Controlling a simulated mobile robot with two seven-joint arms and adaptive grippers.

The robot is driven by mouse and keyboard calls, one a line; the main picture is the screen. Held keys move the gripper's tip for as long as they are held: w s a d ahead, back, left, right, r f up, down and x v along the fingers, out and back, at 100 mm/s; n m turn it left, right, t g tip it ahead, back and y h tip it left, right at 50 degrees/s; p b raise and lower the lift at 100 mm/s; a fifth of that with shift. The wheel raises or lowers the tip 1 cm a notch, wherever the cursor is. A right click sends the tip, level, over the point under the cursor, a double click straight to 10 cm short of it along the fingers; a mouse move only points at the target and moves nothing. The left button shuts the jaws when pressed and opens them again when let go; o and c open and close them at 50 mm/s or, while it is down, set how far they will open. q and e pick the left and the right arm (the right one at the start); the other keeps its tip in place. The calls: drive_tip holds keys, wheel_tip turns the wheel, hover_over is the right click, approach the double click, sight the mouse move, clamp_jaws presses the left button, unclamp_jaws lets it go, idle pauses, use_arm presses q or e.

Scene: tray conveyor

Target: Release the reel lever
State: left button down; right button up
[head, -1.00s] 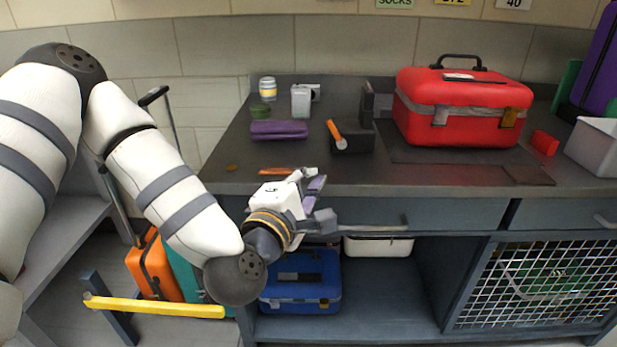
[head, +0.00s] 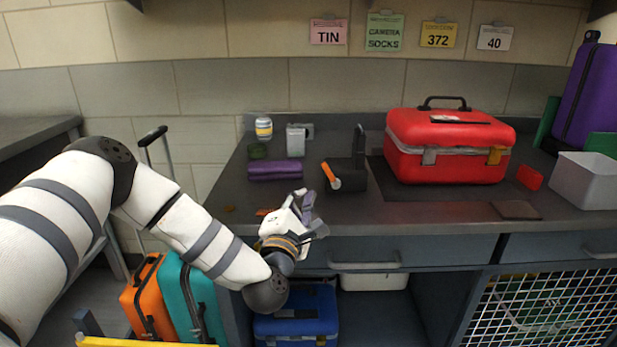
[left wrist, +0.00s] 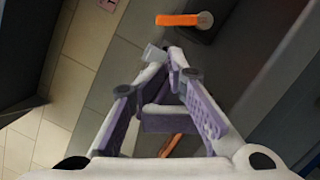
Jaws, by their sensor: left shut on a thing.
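The reel lever appears to be the orange lever with a pale round end (head: 329,174) on a dark block (head: 354,177) on the counter. It shows at the top of the left wrist view (left wrist: 180,19), beyond my fingertips and apart from them. My left gripper (head: 304,197) is over the counter's front edge, left of and nearer than the lever. Its lilac fingers converge at the tips in the left wrist view (left wrist: 165,56). My right gripper is in neither view.
A purple case (head: 275,171), a grey canister (head: 296,140) and a striped jar (head: 263,128) stand behind left. A red toolbox (head: 450,158) and a grey bin (head: 585,180) are at right. A flat orange thing (head: 265,212) lies near the front edge. The front middle counter is clear.

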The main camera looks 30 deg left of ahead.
sight(330, 175)
use_arm(q)
drive_tip(key=x, duration=0.8)
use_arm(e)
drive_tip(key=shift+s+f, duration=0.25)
use_arm(q)
drive_tip(key=shift+r+m, duration=0.1)
drive_tip(key=shift+m, duration=0.2)
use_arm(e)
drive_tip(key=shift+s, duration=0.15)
use_arm(q)
drive_tip(key=shift+d+r, duration=0.1)
drive_tip(key=shift+r, duration=0.05)
drive_tip(key=shift+m, duration=0.3)
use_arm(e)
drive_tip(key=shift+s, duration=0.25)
